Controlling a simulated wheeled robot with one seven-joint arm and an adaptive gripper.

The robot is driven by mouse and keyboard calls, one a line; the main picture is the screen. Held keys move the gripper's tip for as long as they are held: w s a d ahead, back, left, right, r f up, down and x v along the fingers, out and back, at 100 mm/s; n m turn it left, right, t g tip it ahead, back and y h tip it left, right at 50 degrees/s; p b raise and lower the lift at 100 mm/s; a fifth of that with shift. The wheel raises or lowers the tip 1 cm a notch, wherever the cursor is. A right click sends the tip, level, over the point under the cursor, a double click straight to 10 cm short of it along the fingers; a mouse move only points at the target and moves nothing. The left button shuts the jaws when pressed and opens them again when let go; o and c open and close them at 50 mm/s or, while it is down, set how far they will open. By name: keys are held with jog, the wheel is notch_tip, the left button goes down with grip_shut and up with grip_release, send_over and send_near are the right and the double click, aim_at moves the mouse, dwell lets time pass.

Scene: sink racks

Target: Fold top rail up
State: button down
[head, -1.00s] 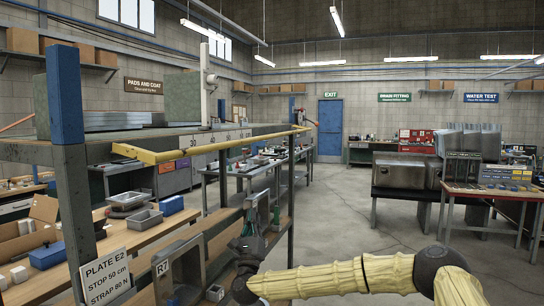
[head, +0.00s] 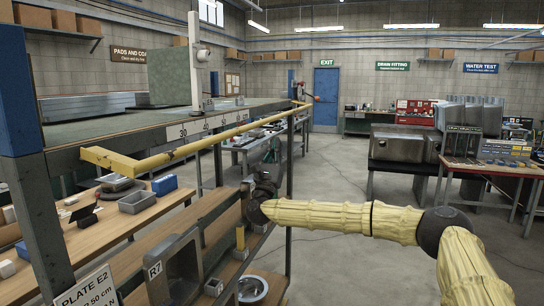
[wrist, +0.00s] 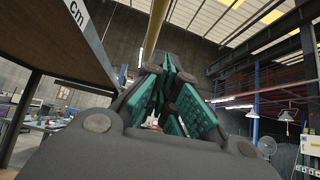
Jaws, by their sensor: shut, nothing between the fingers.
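The yellow top rail (head: 200,146) runs along the front edge of the rack's upper shelf, with a short arm turning back to the shelf at its near left end. It lies low, about level with the shelf edge. My gripper (head: 262,182) is below and in front of the rail, apart from it in the head view. In the wrist view the teal finger pads of my gripper (wrist: 172,85) are together and empty, pointing up. The rail (wrist: 156,28) passes above and beyond the fingertips there; the exact gap cannot be told.
The upper shelf's edge carries a number scale (head: 205,125); a white post (head: 195,65) stands on it. A blue-topped upright (head: 15,95) is at the near left. Below are a bench with trays and a metal basin marked R7 (head: 180,270).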

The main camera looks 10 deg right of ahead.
jog(key=w+d+r+n+p, duration=0.1)
jog(key=w+r+p, duration=0.1)
jog(key=w+r, duration=0.2)
jog(key=shift+w+r+y, duration=0.3)
jog(key=shift+y, duration=0.1)
dwell(0.5)
jog(key=shift+d+n+t+y, duration=0.15)
jog(key=shift+n+t+y, duration=0.15)
jog(key=shift+n, duration=0.1)
